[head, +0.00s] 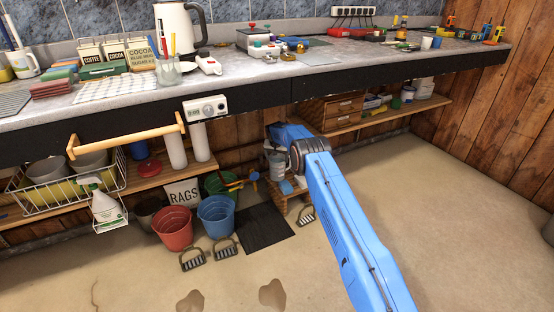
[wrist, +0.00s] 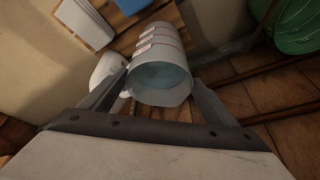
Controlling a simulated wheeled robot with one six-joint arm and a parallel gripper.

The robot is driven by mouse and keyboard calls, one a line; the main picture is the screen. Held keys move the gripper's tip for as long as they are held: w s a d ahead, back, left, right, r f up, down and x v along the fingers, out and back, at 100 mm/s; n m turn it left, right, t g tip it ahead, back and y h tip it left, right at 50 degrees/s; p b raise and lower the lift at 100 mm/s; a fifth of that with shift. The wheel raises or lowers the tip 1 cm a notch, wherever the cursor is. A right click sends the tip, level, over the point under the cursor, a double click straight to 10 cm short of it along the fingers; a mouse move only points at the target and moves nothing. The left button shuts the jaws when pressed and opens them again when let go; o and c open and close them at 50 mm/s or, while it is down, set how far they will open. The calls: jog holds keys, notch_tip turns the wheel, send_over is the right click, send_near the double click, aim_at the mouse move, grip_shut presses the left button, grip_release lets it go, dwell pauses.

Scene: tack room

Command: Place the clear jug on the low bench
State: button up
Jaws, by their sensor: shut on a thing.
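The clear jug (wrist: 160,72) with red markings is between the two fingers of my gripper (wrist: 158,88) in the wrist view, and the gripper is shut on it. In the head view the jug (head: 277,164) shows just left of my blue arm's end, above the low bench (head: 296,208). The bench is a small wooden one on the floor under the counter, partly hidden by my arm. Wood of the bench (wrist: 168,16) also shows behind the jug in the wrist view. I cannot tell whether the jug touches the bench.
A blue thing (head: 286,187) lies on the bench. A green tub (head: 216,183), a blue bucket (head: 216,215) and a red bucket (head: 173,227) stand to the left. A black mat (head: 264,228) lies in front. The counter (head: 250,82) overhangs; open floor lies to the right.

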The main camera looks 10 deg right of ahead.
jog(key=o, duration=1.6)
jog(key=shift+c, duration=0.2)
jog(key=v, duration=0.7)
jog(key=shift+r, duration=0.2)
jog(key=shift+s, duration=0.15)
